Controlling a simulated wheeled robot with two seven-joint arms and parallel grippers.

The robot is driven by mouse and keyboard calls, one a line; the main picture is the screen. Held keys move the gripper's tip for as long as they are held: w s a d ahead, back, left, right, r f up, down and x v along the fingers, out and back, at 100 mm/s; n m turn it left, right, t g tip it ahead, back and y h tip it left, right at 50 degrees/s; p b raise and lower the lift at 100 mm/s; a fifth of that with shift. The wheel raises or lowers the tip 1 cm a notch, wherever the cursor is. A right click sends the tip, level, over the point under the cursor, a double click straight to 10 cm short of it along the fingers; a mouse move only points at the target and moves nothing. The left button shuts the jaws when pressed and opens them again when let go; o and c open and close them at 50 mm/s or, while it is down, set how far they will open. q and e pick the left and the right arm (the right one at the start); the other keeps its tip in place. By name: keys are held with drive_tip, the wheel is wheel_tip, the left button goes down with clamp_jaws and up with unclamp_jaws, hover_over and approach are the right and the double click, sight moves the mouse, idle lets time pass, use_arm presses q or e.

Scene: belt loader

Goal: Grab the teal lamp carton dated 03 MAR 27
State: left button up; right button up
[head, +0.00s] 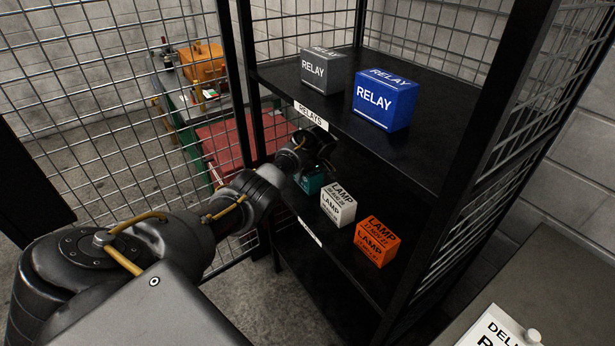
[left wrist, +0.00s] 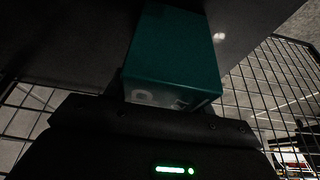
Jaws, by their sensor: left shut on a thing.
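The teal carton (head: 311,184) is on the lower shelf at its left end, partly hidden behind my left gripper (head: 316,168). In the left wrist view the teal carton (left wrist: 172,50) fills the space at the gripper's front, with faint unreadable print on its near face. My left gripper is shut on it. I cannot read its date in either view, and I cannot tell whether it touches the shelf. A white lamp carton (head: 338,206) and an orange lamp carton (head: 376,243) stand to its right on the same shelf. My right gripper is not in view.
The upper shelf (head: 340,108) holds a grey relay carton (head: 322,72) and a blue relay carton (head: 385,100), close above my left arm. Black posts and wire mesh (head: 100,120) bound the rack. A grey surface with a delivery sign (head: 497,328) is at lower right.

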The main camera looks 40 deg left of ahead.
use_arm(q)
drive_tip(key=shift+c, duration=0.6)
wheel_tip(320, 180, up, 4)
drive_tip(key=shift+s+d+f, duration=0.1)
drive_tip(key=shift+s+f, duration=0.05)
drive_tip(key=shift+f, duration=0.05)
drive_tip(key=s+d+p, duration=0.1)
drive_tip(key=s, duration=1.6)
drive_tip(key=shift+s+d, duration=0.3)
